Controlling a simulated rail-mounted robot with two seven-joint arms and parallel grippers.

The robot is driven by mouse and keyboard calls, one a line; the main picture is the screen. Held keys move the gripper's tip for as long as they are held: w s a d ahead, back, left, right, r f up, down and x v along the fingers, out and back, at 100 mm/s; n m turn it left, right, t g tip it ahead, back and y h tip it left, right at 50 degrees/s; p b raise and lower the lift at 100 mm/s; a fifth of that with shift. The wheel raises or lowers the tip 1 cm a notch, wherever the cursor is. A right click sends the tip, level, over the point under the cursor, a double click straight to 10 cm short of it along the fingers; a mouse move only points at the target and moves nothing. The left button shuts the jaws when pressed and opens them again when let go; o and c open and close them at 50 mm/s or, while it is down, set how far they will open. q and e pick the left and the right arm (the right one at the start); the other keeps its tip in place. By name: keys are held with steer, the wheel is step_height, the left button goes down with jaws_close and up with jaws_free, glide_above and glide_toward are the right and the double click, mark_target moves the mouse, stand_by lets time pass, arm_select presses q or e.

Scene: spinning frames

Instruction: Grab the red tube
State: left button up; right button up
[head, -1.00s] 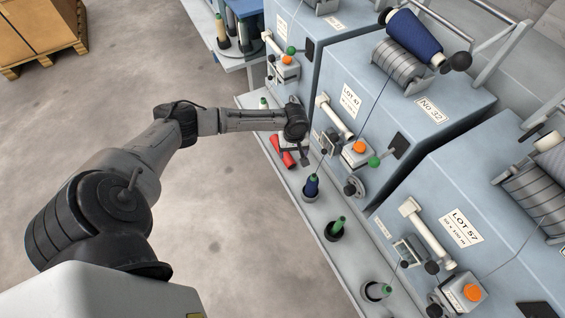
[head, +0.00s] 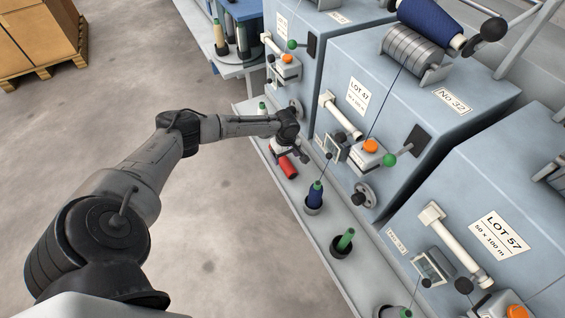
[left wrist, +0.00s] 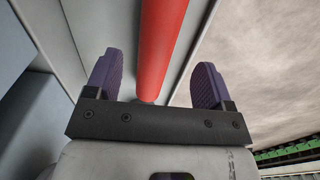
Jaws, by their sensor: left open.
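In the left wrist view the red tube (left wrist: 160,45) runs away between the two purple finger pads of my open left gripper (left wrist: 155,82). Gaps show on both sides of the tube, so it is not gripped. My right gripper is not in view.
A blue-wound bobbin (head: 315,194) and a green-tipped bobbin (head: 343,241) stand in holders along the shelf. Machine fronts with a white handle (head: 342,116) and a green knob (head: 389,160) rise close on the right.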

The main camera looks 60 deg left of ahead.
mark_target(286, 161)
arm_select(q)
steer(key=shift+w+a+f+b, duration=0.1)
steer(key=shift+w+f+b, duration=0.05)
steer(key=shift+f+b, duration=2.35)
steer(key=shift+f+p, duration=0.25)
steer(key=shift+p, duration=0.2)
steer(key=shift+c, duration=0.4)
steer(key=shift+c, duration=0.8)
steer(key=c, duration=0.7)
